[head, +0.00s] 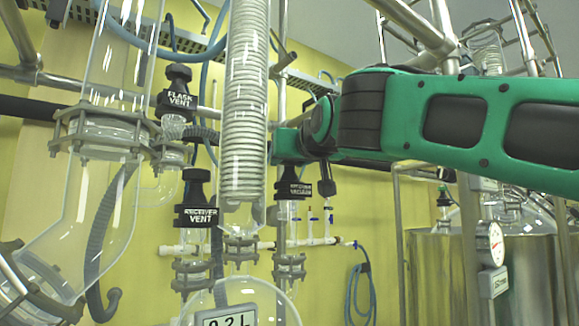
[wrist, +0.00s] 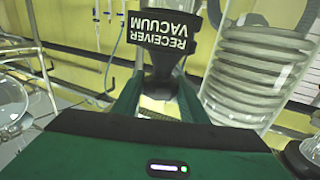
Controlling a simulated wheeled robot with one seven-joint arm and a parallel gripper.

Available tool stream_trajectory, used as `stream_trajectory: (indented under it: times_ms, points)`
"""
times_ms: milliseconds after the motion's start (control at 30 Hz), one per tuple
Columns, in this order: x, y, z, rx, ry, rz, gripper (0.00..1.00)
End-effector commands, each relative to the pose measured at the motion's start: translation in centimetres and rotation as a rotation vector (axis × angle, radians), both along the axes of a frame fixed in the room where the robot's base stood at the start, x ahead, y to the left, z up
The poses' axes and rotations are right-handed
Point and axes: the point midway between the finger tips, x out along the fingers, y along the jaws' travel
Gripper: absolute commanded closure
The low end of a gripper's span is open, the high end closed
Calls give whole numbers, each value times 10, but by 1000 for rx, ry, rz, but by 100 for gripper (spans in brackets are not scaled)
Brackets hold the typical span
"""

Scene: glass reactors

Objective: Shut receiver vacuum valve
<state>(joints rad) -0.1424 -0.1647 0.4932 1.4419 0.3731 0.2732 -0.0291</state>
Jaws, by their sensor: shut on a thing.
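The receiver vacuum valve (head: 293,189) is a black knob with a white-lettered label, on a glass neck right of the coiled glass condenser. In the wrist view the valve (wrist: 160,40) shows its label upside down, with its black knob end between my green fingers. My gripper (head: 291,164) comes from the right and meets the valve from above. It also shows in the wrist view (wrist: 160,98), with its two fingers on either side of the knob. It is shut on the knob. The fingers partly hide the knob's end.
The coiled glass condenser (head: 243,110) stands close left of my gripper. The receiver vent valve (head: 196,200) and flask vent valve (head: 178,95) are further left. Metal frame pipes (head: 420,30) run above my arm. A steel vessel (head: 435,270) stands at the right.

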Motion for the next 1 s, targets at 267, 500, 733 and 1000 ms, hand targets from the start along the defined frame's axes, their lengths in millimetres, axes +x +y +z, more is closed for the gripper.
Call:
stream_trajectory:
  times_ms: [267, 500, 733, 1000]
  points:
    - [0, 3, 2, 3, -5, -113, 81]
    - [0, 4, 3, 6, -5, -206, 81]
    - [-1, 1, 2, 3, -3, -270, 81]
    - [-2, 0, 1, 1, -1, -275, 52]
